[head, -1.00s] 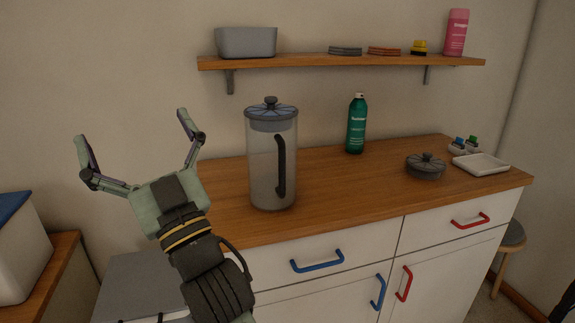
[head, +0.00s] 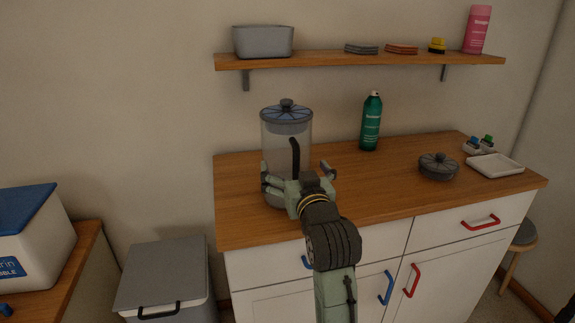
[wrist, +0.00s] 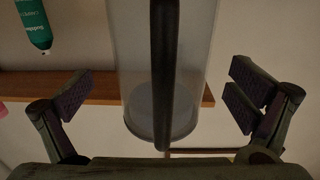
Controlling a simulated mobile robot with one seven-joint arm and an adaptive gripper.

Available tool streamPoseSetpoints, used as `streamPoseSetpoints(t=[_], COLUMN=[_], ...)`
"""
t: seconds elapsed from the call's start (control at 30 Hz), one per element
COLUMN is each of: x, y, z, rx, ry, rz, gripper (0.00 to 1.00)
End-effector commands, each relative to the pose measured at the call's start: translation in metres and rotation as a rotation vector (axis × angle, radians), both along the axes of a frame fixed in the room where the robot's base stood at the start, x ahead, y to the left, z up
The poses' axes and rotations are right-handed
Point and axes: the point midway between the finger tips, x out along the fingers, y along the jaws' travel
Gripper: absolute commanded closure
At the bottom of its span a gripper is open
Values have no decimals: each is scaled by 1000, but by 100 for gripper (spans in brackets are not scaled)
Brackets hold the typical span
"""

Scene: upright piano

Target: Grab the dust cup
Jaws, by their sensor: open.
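The dust cup (head: 287,136) is a tall clear cylinder with a blue-grey lid and a dark vertical handle (head: 295,158). It stands upright on the wooden counter near its left end. My gripper (head: 298,176) is in front of its lower half and partly hides it in the head view. In the wrist view the clear cup (wrist: 190,75) and its dark handle (wrist: 163,70) lie between the fingers of my open gripper (wrist: 160,98). Gaps show on both sides, and the fingers do not appear to touch the cup.
A green bottle (head: 371,121) stands to the right of the cup. A round dark lidded pot (head: 438,168) and a white tray (head: 495,165) sit farther right on the counter (head: 362,195). A wall shelf (head: 360,60) with several items runs above. A grey bin (head: 165,275) stands at the lower left.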

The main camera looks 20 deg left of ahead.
Motion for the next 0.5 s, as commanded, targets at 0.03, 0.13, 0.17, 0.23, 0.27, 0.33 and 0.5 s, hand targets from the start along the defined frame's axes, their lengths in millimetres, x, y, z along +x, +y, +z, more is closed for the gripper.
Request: streamPoseSetpoints(t=[0.03,0.13,0.17,0.23,0.27,0.33,0.5], x=[5,17,20,29,32,37,40], y=[4,13,16,22,24,27,28], z=[4,9,10,8,8,7,6], rx=[-1,-1,-2,-2,-2,-1,1], ry=[2,2,3,3,3,2,-1], rz=[1,3,3,2,2,2,1], gripper=[0,0,0,0,0,0,0])
